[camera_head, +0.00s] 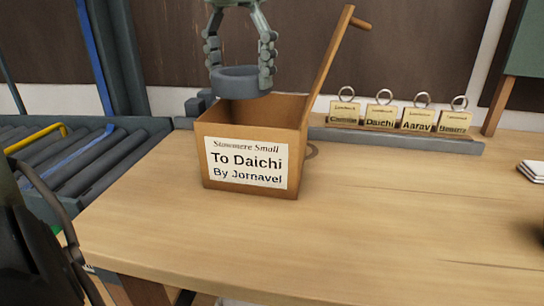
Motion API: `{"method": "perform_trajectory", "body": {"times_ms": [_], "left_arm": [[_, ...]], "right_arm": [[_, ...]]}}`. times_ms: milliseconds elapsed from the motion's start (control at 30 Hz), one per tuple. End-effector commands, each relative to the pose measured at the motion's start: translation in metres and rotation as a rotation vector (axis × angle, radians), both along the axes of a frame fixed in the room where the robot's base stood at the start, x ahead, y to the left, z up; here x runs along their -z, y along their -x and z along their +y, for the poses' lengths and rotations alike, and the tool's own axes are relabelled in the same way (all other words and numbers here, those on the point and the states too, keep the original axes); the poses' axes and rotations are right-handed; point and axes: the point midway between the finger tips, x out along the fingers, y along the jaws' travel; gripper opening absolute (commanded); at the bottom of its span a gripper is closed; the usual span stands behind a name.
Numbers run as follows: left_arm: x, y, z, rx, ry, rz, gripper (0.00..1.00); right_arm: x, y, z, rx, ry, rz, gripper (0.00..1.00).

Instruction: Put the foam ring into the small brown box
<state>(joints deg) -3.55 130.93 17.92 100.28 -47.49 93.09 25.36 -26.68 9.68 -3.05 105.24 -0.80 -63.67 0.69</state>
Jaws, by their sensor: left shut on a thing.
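My left gripper (240,72) comes down from the top of the head view, its two fingers shut on the grey foam ring (240,84). The ring is roughly level and hangs above the small brown box (226,128), over the rear left part of its opening. The box is open and stands upright on the table, with a white label reading "To Daichi". Its wooden lid (328,66) with a peg handle stands tilted up at the right side. The inside floor of the box is hidden. My right gripper is not in view.
Several name tags with rings stand on a grey rail (400,141) behind. A roller conveyor (80,160) is at the left. A white stack (533,171) lies at the right edge.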

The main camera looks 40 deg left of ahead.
Motion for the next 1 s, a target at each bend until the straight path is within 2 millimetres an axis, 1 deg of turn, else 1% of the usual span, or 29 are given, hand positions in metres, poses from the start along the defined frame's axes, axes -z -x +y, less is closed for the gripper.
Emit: {"method": "perform_trajectory", "body": {"times_ms": [67,100,167,300,400,567,800,1000], "left_arm": [[0.001,-0.001,-0.003,-0.006,-0.001,0.001,0.64],[0.004,-0.001,-0.003,-0.008,0.0,0.002,0.64],[0.014,-0.001,-0.004,-0.009,0.001,0.003,0.64],[0.041,0.0,-0.003,-0.008,0.001,0.003,0.64],[0.054,-0.001,-0.004,-0.009,0.001,0.001,0.64],[0.066,-0.001,-0.003,-0.009,0.0,0.001,0.64],[0.097,0.0,-0.003,-0.009,0.0,0.001,0.64],[0.099,-0.001,-0.003,-0.009,0.0,-0.001,0.64]], "right_arm": [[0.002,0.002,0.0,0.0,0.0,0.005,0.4],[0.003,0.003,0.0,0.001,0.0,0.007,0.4],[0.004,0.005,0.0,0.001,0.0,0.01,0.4],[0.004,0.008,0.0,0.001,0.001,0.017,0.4],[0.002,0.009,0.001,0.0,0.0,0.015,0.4],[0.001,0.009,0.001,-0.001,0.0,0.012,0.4],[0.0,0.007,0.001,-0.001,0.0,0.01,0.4],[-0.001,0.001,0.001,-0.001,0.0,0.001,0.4]]}}
